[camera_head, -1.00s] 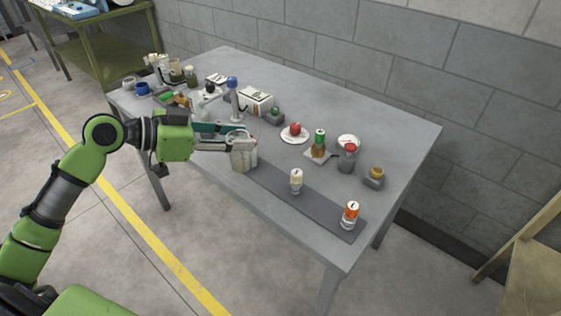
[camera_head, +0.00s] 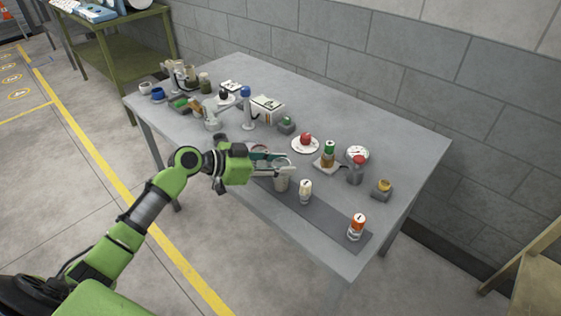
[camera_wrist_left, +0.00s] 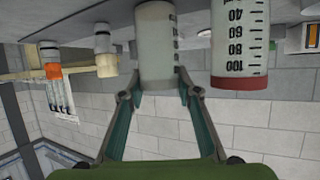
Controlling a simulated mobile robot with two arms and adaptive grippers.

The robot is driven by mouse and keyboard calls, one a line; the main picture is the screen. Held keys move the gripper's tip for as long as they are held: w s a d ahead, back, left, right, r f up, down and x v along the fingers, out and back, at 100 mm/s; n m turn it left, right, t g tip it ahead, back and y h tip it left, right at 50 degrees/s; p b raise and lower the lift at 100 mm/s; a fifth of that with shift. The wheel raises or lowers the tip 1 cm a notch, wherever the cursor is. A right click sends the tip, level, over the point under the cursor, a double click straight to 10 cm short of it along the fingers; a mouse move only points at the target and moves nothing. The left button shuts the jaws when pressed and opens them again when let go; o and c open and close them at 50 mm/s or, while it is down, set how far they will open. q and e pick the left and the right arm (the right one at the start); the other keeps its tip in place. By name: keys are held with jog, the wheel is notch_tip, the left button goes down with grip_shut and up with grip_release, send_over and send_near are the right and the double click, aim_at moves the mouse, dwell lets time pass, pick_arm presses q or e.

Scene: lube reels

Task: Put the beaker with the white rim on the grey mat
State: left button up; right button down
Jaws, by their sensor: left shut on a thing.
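My left gripper (camera_head: 285,167) is shut on a pale beaker (camera_head: 281,183) and holds it upright over the left part of the grey mat (camera_head: 331,222). I cannot tell whether its base touches the mat. In the head view my gripper mostly hides that second beaker. My right gripper is not in view.
The table's (camera_head: 400,135) far right is clear.

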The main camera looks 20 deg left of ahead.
pick_arm(q)
jog(key=shift+f, duration=0.1)
jog(key=o, duration=0.7)
jog(key=shift+f, duration=0.1)
jog(key=o, duration=0.4)
